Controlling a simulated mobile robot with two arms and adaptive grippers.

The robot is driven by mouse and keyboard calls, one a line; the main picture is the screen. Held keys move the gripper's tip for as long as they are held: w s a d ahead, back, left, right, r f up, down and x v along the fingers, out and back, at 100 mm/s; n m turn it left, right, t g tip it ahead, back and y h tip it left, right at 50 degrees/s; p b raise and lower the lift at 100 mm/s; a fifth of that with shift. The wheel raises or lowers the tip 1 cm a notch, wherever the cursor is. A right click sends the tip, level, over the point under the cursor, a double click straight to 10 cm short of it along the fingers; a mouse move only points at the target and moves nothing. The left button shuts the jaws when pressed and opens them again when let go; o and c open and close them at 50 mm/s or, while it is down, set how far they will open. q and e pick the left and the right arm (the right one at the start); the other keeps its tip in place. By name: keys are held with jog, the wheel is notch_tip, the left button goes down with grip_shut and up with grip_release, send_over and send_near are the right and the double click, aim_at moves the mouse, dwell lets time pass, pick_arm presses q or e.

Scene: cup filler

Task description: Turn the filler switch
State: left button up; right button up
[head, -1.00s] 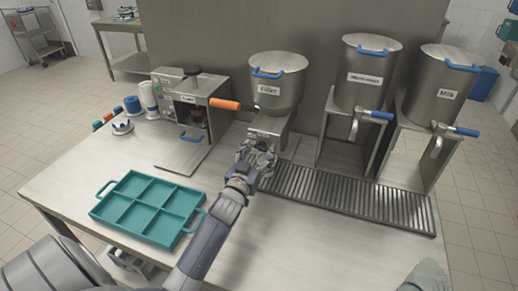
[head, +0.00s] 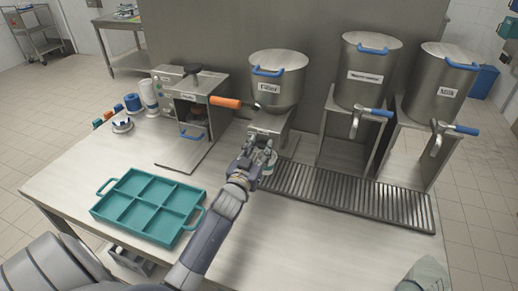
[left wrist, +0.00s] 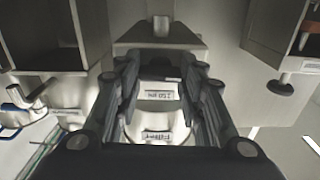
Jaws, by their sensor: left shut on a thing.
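The filler (head: 277,82) is a steel hopper with a blue handle and a "Filler" label, on a narrow stand at the back of the table. My left gripper (head: 256,158) is low at the front of this stand. The left wrist view shows its fingers (left wrist: 160,78) on both sides of the filler's front, around a "150 ml" label (left wrist: 159,91), with an upside-down filler label (left wrist: 158,136) below. The gripper is shut on a part there. The fingers hide the switch, so I cannot make out its shape or position. My right gripper is not in view.
A slatted drain grate (head: 350,197) lies right of the gripper, before two more steel dispensers (head: 369,75) (head: 441,85) with blue-handled taps. A machine with an orange handle (head: 225,103) stands to the left. A teal compartment tray (head: 187,191) lies front left. The front right tabletop is mostly clear.

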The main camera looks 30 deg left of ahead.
pick_arm(q)
jog(key=m, duration=0.7)
jog(key=shift+d+m+p, duration=0.1)
jog(key=shift+m+p, duration=0.2)
jog(key=shift+m, duration=0.4)
jog(key=o, duration=1.1)
jog(key=shift+w, duration=0.1)
jog(key=v, duration=1.2)
jog(key=shift+f, duration=0.1)
